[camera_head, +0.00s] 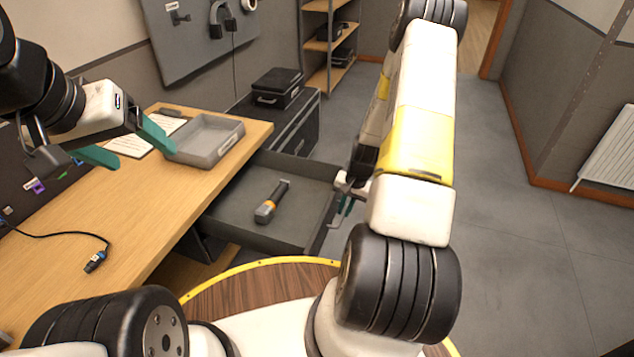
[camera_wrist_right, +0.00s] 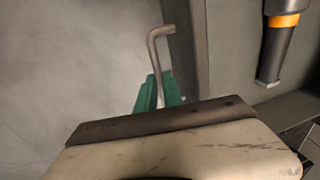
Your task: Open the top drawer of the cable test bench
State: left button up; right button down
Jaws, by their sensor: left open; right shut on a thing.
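The top drawer (camera_head: 306,195) of the cable test bench (camera_head: 150,215) is pulled well out, and its grey inside shows. A dark torch-like tool (camera_head: 272,203) with an orange band lies in it; it also shows in the right wrist view (camera_wrist_right: 279,45). My right gripper (camera_head: 342,212) is at the drawer's outer front. In the right wrist view its green fingers (camera_wrist_right: 158,94) are shut on the bent metal drawer handle (camera_wrist_right: 156,50). My left gripper (camera_head: 145,156) is open and empty above the bench top, near the grey tray (camera_head: 212,150).
Black cases (camera_head: 278,88) stand beyond the bench. The floor (camera_head: 510,200) to the right is clear.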

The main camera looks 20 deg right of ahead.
jog(key=shift+s+d, duration=0.5)
jog(key=shift+d, duration=0.1)
jog(key=c, duration=1.8)
grip_release()
jog(key=shift+o, duration=0.2)
jog(key=shift+r, duration=0.1)
notch_tip(320, 180, up, 8)
jog(key=d, duration=0.1)
jog(key=shift+s+f, duration=0.25)
jog(key=shift+s, duration=0.15)
jog(key=shift+d+r, duration=0.1)
